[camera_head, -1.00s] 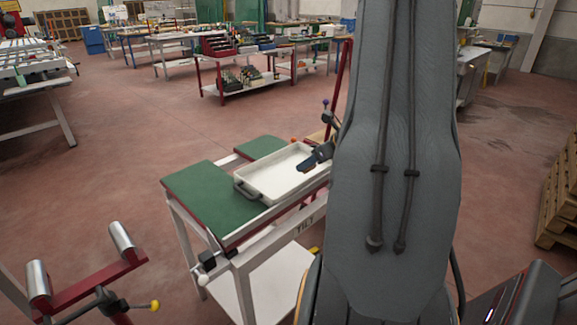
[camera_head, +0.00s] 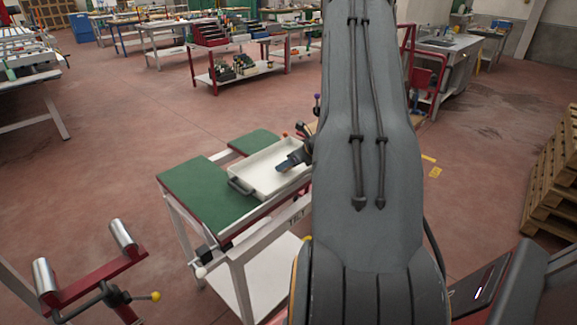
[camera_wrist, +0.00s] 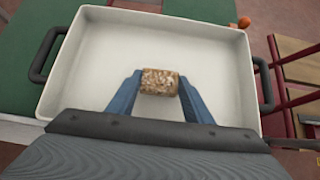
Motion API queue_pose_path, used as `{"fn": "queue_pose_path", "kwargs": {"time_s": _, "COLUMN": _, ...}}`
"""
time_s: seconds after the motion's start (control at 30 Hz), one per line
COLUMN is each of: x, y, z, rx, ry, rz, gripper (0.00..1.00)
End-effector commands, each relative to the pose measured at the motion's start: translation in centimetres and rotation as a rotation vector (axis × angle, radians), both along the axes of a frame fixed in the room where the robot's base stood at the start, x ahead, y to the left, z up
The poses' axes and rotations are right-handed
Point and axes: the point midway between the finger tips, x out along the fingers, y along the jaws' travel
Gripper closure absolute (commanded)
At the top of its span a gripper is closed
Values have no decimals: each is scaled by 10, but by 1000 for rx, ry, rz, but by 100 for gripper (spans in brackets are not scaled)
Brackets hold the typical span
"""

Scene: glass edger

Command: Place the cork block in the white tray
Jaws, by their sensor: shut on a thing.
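The white tray (camera_wrist: 208,51) has dark side handles and sits on the green-topped table; it also shows in the head view (camera_head: 262,180). The cork block (camera_wrist: 159,82) is a speckled brown piece between the blue fingertips of my gripper (camera_wrist: 160,88). My gripper is shut on it, over the inside of the tray. I cannot tell whether the block touches the tray floor. In the head view my gripper (camera_head: 283,167) is at the right part of the tray, and the block is not visible there.
The green tabletop (camera_head: 205,196) has bare room left of the tray. A small orange ball-like thing (camera_wrist: 244,22) is beyond the tray's far right corner. A red stand with metal rollers (camera_head: 90,265) is at lower left. Wooden pallets (camera_head: 555,190) stand at the right.

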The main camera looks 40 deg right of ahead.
Motion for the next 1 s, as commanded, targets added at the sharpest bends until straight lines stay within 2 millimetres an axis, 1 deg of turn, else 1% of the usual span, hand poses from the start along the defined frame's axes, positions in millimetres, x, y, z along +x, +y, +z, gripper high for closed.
{"fn": "queue_pose_path", "kwargs": {"time_s": 0.03, "x": 0, "y": 0, "z": -6, "rx": 2, "ry": 1, "rz": -1, "gripper": 75}}
{"fn": "queue_pose_path", "kwargs": {"time_s": 0.13, "x": 0, "y": 0, "z": -14, "rx": 0, "ry": 0, "rz": 0, "gripper": 75}}
{"fn": "queue_pose_path", "kwargs": {"time_s": 0.57, "x": 1, "y": 0, "z": -20, "rx": -1, "ry": -1, "rz": 0, "gripper": 75}}
{"fn": "queue_pose_path", "kwargs": {"time_s": 0.6, "x": 0, "y": 0, "z": -19, "rx": -1, "ry": 0, "rz": 1, "gripper": 51}}
{"fn": "queue_pose_path", "kwargs": {"time_s": 0.7, "x": 0, "y": 0, "z": -19, "rx": -1, "ry": 0, "rz": 0, "gripper": 36}}
{"fn": "queue_pose_path", "kwargs": {"time_s": 1.0, "x": 0, "y": 0, "z": -18, "rx": -1, "ry": 0, "rz": 0, "gripper": 36}}
